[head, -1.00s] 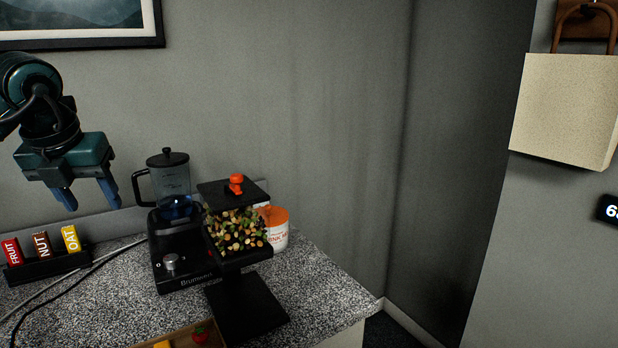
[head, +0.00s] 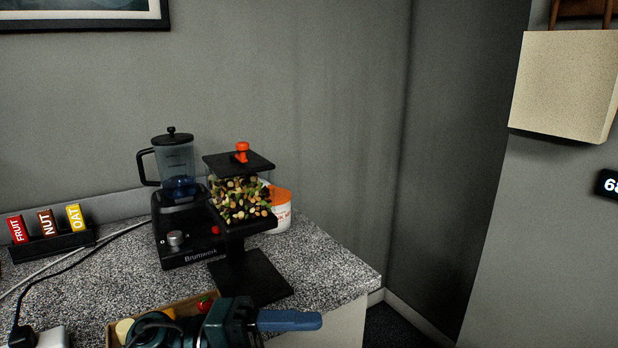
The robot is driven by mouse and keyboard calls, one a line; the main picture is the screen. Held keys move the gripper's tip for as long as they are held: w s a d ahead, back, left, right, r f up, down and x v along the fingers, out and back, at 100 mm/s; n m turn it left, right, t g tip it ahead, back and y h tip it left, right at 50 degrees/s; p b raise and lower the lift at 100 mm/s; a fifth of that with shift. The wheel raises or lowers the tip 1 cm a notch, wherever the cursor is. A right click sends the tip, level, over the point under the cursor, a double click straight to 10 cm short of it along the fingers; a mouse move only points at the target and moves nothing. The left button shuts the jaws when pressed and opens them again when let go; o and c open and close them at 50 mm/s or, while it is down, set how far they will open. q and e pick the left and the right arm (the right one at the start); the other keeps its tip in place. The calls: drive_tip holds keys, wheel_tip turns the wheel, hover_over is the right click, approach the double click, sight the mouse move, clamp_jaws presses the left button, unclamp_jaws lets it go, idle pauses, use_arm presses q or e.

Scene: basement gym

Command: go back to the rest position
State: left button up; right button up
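My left gripper (head: 305,320) is low at the bottom edge of the head view, lying sideways with its blue finger pointing right. It is in front of the counter's front part and covers part of a wooden tray (head: 180,305). Only one finger shows clearly, so its opening cannot be read. I see nothing held in it. My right gripper is not in view.
The speckled counter (head: 335,270) holds a black blender (head: 175,205), a dispenser of nuts (head: 240,200), an orange-lidded tub (head: 280,210) and a bar rack (head: 60,243). A cable and white plug (head: 40,337) lie at left. Floor shows right of the counter.

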use_arm(q)
drive_tip(key=a+f+n+t+y+b, duration=0.2)
drive_tip(key=a+f+n+t+y, duration=0.3)
drive_tip(key=n+t, duration=0.7)
drive_tip(key=a+f+n+t+y+b, duration=0.1)
drive_tip(key=a+f+n+t+y, duration=0.5)
drive_tip(key=n, duration=1)
drive_tip(key=s+a+f+n+g+y+b, duration=0.1)
drive_tip(key=s+f+n+y, duration=0.1)
drive_tip(key=s+f+n, duration=0.35)
drive_tip(key=s+a+f+n+g+y+b, duration=0.1)
drive_tip(key=s+a+f+n+g+y, duration=0.15)
drive_tip(key=f, duration=0.65)
drive_tip(key=r+p, duration=0.1)
drive_tip(key=p, duration=0.4)
drive_tip(key=d+r+m+g+p, duration=0.1)
drive_tip(key=r+p, duration=0.1)
drive_tip(key=p, duration=0.4)
drive_tip(key=r+m+g+p, duration=0.1)
drive_tip(key=p, duration=0.5)
drive_tip(key=shift+d+r+g+y, duration=0.15)
drive_tip(key=shift+r+g+y, duration=0.1)
drive_tip(key=shift+r, duration=0.15)
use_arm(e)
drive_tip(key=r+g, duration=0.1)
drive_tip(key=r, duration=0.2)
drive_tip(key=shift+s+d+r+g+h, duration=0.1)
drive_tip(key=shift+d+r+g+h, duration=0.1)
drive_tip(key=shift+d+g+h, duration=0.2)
